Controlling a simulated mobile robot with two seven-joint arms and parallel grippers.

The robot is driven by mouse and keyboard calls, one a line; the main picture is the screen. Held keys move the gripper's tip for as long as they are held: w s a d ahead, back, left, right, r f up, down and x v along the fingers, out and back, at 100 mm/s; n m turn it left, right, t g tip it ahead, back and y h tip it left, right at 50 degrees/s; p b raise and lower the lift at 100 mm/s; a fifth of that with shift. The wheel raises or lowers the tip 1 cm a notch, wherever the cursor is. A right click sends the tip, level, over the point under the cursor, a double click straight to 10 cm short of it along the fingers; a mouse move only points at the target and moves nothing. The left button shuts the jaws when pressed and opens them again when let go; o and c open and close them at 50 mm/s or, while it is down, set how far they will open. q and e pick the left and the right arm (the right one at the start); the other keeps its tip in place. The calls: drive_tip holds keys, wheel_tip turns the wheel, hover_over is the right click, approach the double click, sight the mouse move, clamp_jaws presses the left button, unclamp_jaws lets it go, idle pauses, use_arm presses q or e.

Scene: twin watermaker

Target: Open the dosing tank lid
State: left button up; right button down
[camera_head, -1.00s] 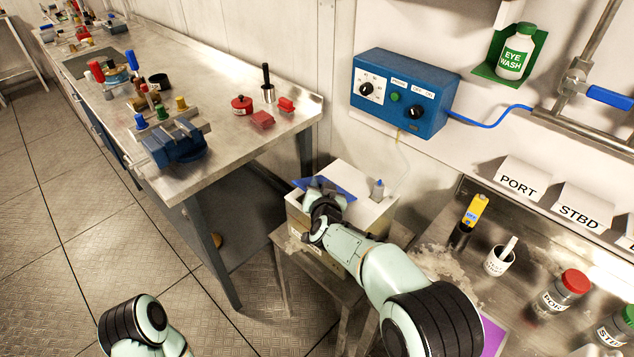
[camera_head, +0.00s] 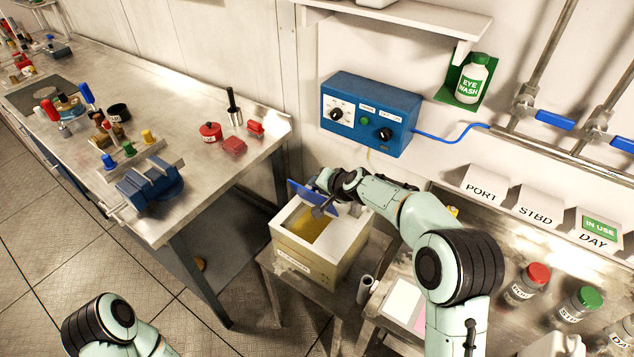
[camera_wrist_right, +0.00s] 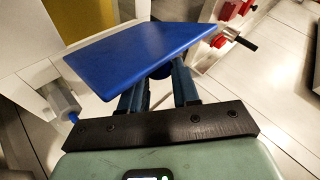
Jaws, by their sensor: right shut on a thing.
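The dosing tank (camera_head: 318,266) is a cream box on a small stand, in the middle of the head view. Its top opening is uncovered at the front and shows a yellow inside. The blue lid (camera_head: 301,191) stands tilted up at the tank's rear edge; it fills the middle of the right wrist view (camera_wrist_right: 140,55). My right gripper (camera_head: 325,193) is at the lid, shut on its knob, which the fingers (camera_wrist_right: 160,80) mostly hide. My left arm shows at the lower left of the head view, but its gripper is outside the picture.
A blue control box (camera_head: 370,115) is on the wall above the tank. A steel bench (camera_head: 190,110) with a vise (camera_head: 150,186) stands to the left. To the right, a counter holds a red-capped bottle (camera_head: 528,285) and a green-capped bottle (camera_head: 577,304).

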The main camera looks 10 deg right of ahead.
drive_tip(key=shift+w+d+r, duration=0.1)
drive_tip(key=shift+w, duration=0.05)
idle(0.3)
drive_tip(key=c, duration=0.8)
unclamp_jaws()
drive_tip(key=shift+c, duration=0.2)
drive_tip(key=v, duration=1.3)
drive_tip(key=shift+r, duration=0.2)
drive_tip(key=shift+d+f, duration=0.1)
